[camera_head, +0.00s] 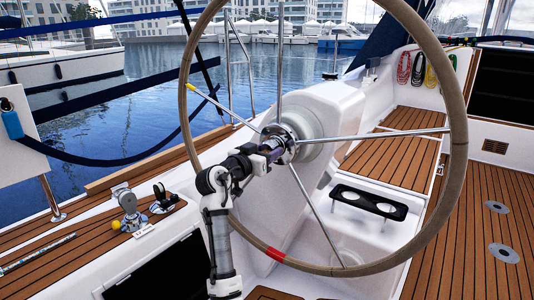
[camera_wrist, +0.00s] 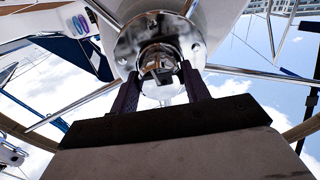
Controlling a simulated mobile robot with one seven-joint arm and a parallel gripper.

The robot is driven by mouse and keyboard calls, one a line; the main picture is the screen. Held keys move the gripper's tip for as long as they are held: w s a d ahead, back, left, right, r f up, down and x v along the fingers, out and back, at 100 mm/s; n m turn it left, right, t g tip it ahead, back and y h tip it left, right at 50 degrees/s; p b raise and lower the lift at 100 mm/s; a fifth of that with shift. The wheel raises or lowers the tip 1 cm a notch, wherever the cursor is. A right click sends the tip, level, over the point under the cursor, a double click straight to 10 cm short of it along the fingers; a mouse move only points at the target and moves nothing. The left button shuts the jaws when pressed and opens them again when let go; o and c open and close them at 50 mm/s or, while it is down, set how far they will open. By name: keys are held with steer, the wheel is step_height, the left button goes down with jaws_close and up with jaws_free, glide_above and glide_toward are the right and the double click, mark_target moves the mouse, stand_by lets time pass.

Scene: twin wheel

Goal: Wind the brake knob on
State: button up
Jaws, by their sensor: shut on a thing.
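The brake knob (camera_wrist: 159,63) is a shiny metal knob at the middle of the wheel hub (camera_wrist: 128,45), seen in the wrist view. My gripper (camera_wrist: 160,80) reaches up to it, with one dark finger on each side, shut on the knob. In the head view my gripper (camera_head: 272,148) is at the hub (camera_head: 287,135) of the large steering wheel, and the knob is hidden behind it. The wheel rim (camera_head: 458,140) is tan with a red band (camera_head: 275,254) low down and a small yellow mark (camera_head: 191,87) at the left.
Metal spokes (camera_head: 375,136) spread around the hub close to my arm, which passes inside the rim. A white pedestal (camera_head: 340,110) stands behind the wheel. A winch (camera_head: 129,208) is on the left deck. A black cup holder (camera_head: 368,202) sits below right.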

steer(key=o, duration=1)
steer(key=p+v, duration=0.1)
steer(key=v, duration=1.2)
steer(key=shift+s+a, duration=0.25)
steer(key=shift+s, duration=0.1)
